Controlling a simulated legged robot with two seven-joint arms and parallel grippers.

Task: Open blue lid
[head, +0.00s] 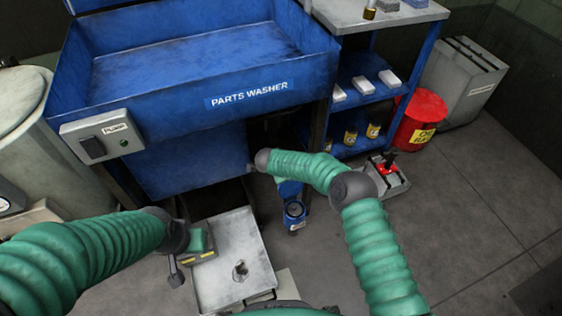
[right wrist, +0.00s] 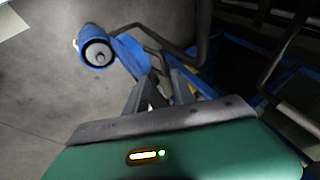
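The blue parts washer (head: 170,100) stands at the upper left in the head view, its basin open to view. A blue panel edge (head: 95,4) shows at the top left; I cannot tell whether it is the lid. My right arm reaches toward the washer's lower right side; its gripper is hard to make out there. In the right wrist view my right gripper (right wrist: 160,90) has its two fingers apart. A blue part with a round dark end (right wrist: 97,52) is beyond them, also seen in the head view (head: 294,212). My left gripper (head: 185,262) is low, over a grey tray's left edge; its fingers are unclear.
The grey metal tray (head: 235,285) lies low in front. A pump switch box (head: 102,136) is on the washer's front left. A blue shelf (head: 365,115) stands right, with a red bin (head: 420,120) and a grey bin (head: 465,80) beyond.

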